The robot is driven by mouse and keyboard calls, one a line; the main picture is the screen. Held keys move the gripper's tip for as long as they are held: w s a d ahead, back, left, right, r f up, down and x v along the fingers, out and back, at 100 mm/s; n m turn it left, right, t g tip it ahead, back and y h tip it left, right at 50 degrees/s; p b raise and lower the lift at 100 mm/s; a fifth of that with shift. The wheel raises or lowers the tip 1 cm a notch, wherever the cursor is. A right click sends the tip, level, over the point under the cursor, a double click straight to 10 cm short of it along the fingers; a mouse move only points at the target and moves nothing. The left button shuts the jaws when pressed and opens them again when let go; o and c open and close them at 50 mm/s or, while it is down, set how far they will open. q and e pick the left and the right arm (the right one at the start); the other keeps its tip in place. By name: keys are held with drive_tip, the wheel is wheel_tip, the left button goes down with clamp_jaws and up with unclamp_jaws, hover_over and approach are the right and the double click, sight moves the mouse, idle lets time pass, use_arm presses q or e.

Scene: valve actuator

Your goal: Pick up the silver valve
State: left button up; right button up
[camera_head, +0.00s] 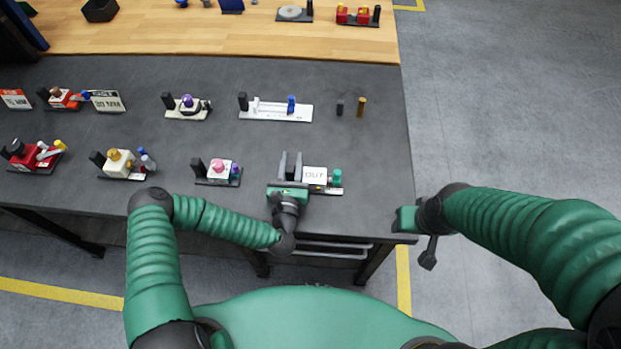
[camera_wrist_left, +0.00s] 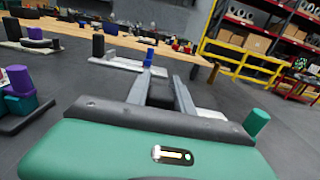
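My left gripper (camera_head: 291,164) is over the front edge of the dark table, at the left part of the station with a white "OUT" block (camera_head: 314,174) and a teal knob (camera_head: 336,177). Its two grey fingers are apart, pointing away from me; the left wrist view also shows the fingers (camera_wrist_left: 162,92) spread with a gap. I cannot single out a silver valve with certainty; the gripper hides part of this station. My right gripper (camera_head: 424,235) is off the table's right edge, away from the stations, and its finger opening is unclear.
A station with pink and purple knobs (camera_head: 218,172) is just left of my left gripper. A white plate with a blue knob (camera_head: 276,109) lies beyond it. Other coloured stations fill the left side. Right table edge is clear.

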use_arm(q)
drive_tip(key=shift+a, duration=0.1)
clamp_jaws()
idle(0.9)
